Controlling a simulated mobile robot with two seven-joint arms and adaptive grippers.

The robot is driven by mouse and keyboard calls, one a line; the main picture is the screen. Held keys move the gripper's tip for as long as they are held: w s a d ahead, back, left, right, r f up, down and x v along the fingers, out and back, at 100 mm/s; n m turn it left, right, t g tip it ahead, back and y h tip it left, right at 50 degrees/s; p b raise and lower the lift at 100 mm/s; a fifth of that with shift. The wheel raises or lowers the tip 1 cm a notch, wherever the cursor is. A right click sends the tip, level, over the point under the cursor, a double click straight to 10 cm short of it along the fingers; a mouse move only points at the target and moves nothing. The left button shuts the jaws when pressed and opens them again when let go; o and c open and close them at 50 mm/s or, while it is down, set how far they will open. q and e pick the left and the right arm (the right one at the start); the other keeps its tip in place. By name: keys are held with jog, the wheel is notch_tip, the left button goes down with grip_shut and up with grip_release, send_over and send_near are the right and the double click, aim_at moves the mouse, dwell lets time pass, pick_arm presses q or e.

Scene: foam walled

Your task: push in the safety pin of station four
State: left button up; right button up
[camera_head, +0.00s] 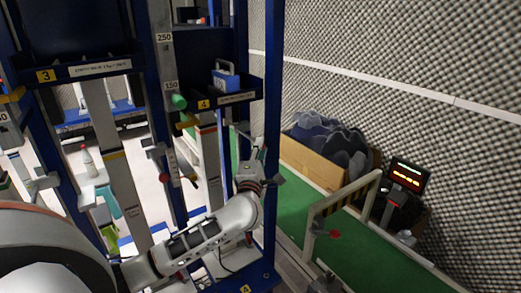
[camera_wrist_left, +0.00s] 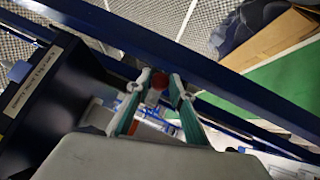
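Station four carries a yellow number 4 label (camera_head: 204,104) on its shelf and another at its foot. My left gripper (camera_head: 254,150) is at the right of station four, beside the blue upright (camera_head: 272,120). In the left wrist view, its teal-padded fingers (camera_wrist_left: 160,82) stand apart with a gap between the tips. A round red knob (camera_wrist_left: 158,80), which looks like the safety pin's head, shows in that gap. I cannot tell whether the fingers touch it. How far the pin is in is hidden. My right gripper is not seen.
A blue block with a handle (camera_head: 226,80) sits on the station four shelf. To the right are a green belt (camera_head: 365,262) with a grey rail, a wooden crate (camera_head: 305,165) of dark pieces and a lit display (camera_head: 408,176). Blue uprights crowd the left gripper.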

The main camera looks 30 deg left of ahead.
pick_arm(q)
grip_shut()
jog(key=w+a, duration=0.3)
jog(key=a, duration=0.5)
jog(key=shift+w+p, duration=0.15)
jog(key=shift+p, duration=0.25)
jog(key=shift+a+r, duration=0.1)
jog(key=shift+a, duration=0.05)
jog(key=shift+o, duration=2.3)
grip_release()
jog(key=shift+o, duration=1)
jog(key=shift+w, duration=0.1)
jog(key=v, duration=1.2)
